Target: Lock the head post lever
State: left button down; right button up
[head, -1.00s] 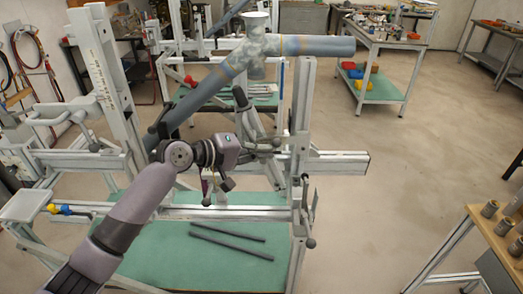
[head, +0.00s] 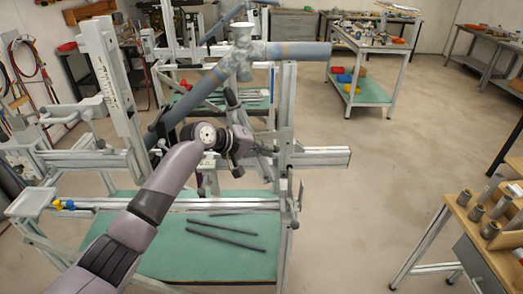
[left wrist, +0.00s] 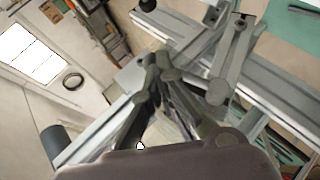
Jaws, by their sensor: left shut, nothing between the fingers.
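My left gripper (head: 265,146) reaches in from the left, in front of the jig's right-hand upright post (head: 286,110). In the left wrist view its fingers (left wrist: 158,66) are together and empty. A grey lever (left wrist: 232,60) with a rounded end is just right of the fingertips in that view, apart from them. In the head view a lever with a dark knob (head: 295,224) hangs low on the right-hand post. I cannot tell whether these are the same lever. The blue-grey tube frame (head: 295,50) rests in the jig above my gripper. My right gripper is out of view.
The jig's horizontal rail (head: 320,158) sticks out to the right. Dark rods (head: 225,235) lie on the green lower shelf (head: 185,262). A wooden bench (head: 480,235) with metal cylinders stands at the right. The floor between is clear.

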pick_arm(q)
jog(key=shift+y, duration=0.6)
jog(key=shift+w+d+f+p, duration=0.1)
jog(key=shift+d+f+p, duration=0.2)
jog(key=shift+f, duration=0.3)
jog(key=shift+s+d+f+p, duration=0.1)
jog(key=shift+d+f+p, duration=0.15)
jog(key=shift+f+p, duration=0.3)
jog(key=shift+w+d+f+p, duration=0.1)
jog(key=shift+d+f+p, duration=0.15)
jog(key=shift+f, duration=0.45)
jog(key=shift+m, duration=0.3)
